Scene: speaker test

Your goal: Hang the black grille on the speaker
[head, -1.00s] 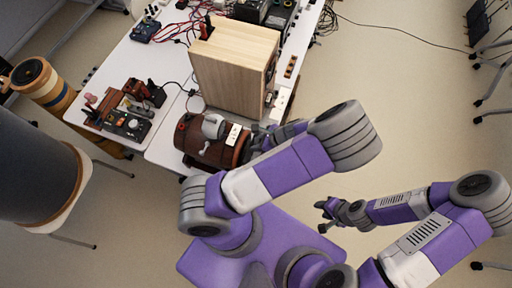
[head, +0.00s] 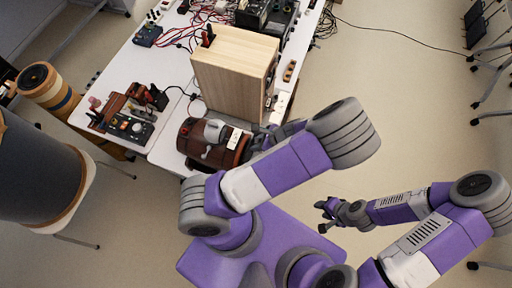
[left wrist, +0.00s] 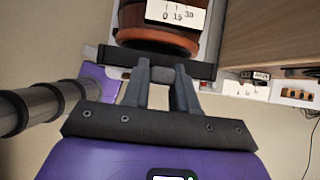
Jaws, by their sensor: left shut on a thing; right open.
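The speaker (head: 228,78) is a pale wooden box standing upright on the white table. Its wooden side also shows at the right of the left wrist view (left wrist: 270,35). My left gripper (head: 264,138) is low in front of the speaker, partly hidden by my arm. In the left wrist view, its fingers (left wrist: 161,76) are shut on a thin black bar-like piece, apparently the black grille (left wrist: 112,55) seen edge-on. The grille is apart from the speaker and cannot be made out in the head view. My right gripper (head: 329,217) is open and empty over the floor at right.
A brown drum-shaped device (head: 208,145) with a white scale stands at the table's near edge, close to my left gripper. A black control box (head: 130,128) and tools lie left. Cables and instruments crowd the back of the white table (head: 168,75).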

